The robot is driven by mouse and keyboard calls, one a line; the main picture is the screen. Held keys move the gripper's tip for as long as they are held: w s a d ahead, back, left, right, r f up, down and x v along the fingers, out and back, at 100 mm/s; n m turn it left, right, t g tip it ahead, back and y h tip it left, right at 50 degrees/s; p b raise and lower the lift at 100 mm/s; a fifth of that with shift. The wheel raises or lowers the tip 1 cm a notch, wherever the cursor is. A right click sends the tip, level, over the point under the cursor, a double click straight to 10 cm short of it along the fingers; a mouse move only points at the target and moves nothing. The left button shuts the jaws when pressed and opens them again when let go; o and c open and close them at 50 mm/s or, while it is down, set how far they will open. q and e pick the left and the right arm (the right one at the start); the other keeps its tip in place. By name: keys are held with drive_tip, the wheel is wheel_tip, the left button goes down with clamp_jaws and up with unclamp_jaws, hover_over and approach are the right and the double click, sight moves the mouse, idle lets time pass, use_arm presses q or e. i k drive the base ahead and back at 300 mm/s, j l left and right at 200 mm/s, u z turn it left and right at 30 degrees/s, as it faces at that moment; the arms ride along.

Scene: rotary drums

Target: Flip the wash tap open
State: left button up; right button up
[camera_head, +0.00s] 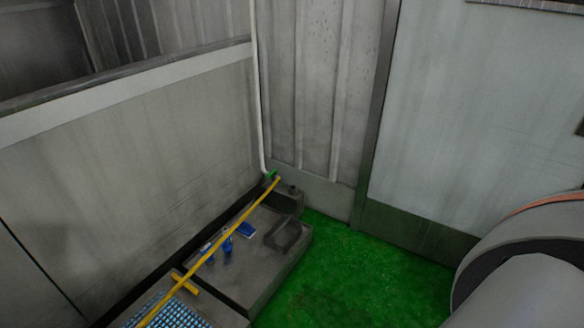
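The wash tap appears as a small green piece (271,174) at the bottom end of a thin white pipe (259,100) in the wall corner. It is far off and small, and I cannot tell how its handle is set. The top end of a yellow pole lies close to it in the picture and may partly cover it. Neither of my grippers is in view. A rounded grey link of my arm shows at the lower right.
A low grey block (262,286) below the tap bears blue items (227,243) and a small grey tray (287,237). The yellow pole (232,230) slants across it. Blue grating (172,313) is at the lower left. The green floor (345,275) is clear.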

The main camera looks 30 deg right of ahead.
sight(274, 172)
drive_tip(key=i+l+z, duration=0.35)
drive_tip(key=l, duration=0.3)
drive_tip(key=i+l+z, duration=0.35)
drive_tip(key=i+l, duration=0.15)
drive_tip(key=i+l+u, duration=0.1)
drive_tip(key=u, duration=0.35)
drive_tip(key=l+u, duration=0.15)
drive_tip(key=u, duration=0.3)
drive_tip(key=i+l+u, duration=0.2)
drive_tip(key=l+u, duration=0.2)
drive_tip(key=l, duration=0.2)
drive_tip(key=i+l+u, duration=0.15)
drive_tip(key=l, duration=0.15)
drive_tip(key=i+l, duration=0.1)
drive_tip(key=l, duration=0.45)
drive_tip(key=i+l+u, duration=0.1)
drive_tip(key=l, duration=0.4)
drive_tip(key=i+l+u, duration=0.1)
drive_tip(key=l, duration=0.45)
